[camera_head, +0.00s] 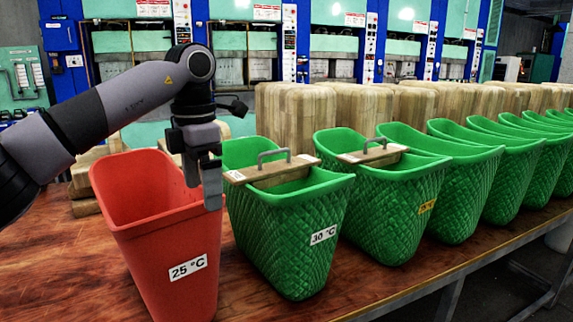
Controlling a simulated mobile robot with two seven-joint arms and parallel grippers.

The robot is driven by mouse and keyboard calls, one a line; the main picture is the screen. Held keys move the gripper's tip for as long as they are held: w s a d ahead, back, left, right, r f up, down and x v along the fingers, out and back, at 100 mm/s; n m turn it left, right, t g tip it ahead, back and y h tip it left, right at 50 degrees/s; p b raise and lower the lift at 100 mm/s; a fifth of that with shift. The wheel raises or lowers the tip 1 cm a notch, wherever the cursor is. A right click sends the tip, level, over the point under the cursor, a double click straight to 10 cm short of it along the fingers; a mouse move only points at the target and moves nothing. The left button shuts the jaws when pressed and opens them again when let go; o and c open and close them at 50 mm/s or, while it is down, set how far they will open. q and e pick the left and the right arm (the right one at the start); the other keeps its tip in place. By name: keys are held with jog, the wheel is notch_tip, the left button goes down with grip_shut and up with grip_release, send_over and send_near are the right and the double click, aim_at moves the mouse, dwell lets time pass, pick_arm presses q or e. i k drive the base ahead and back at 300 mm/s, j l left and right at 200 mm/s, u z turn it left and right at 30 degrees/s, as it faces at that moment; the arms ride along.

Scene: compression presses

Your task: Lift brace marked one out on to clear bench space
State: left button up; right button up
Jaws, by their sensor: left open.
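A wooden brace (272,172) with a grey handle lies across the green bin (290,225) labelled 30 °C. A small white tag sits at its left end; I cannot read its mark. A second wooden brace (372,152) with a handle lies across the green bin (398,205) to the right, also with an unreadable tag. My left gripper (202,186) points down, open and empty, between the red bin and the first brace, left of the brace's tagged end and apart from its handle. My right gripper is not in view.
A red bin (168,262) labelled 25 °C stands at the front left. More green bins (462,190) run in a row to the right. Stacked wooden blocks (296,115) stand behind them. Bare wooden bench (62,262) shows at the left, with presses behind.

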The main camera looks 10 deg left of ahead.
aim_at(261, 177)
jog(key=i+l, duration=0.1)
jog(key=i, duration=0.35)
jog(key=i+l, duration=0.1)
jog(key=i, duration=0.35)
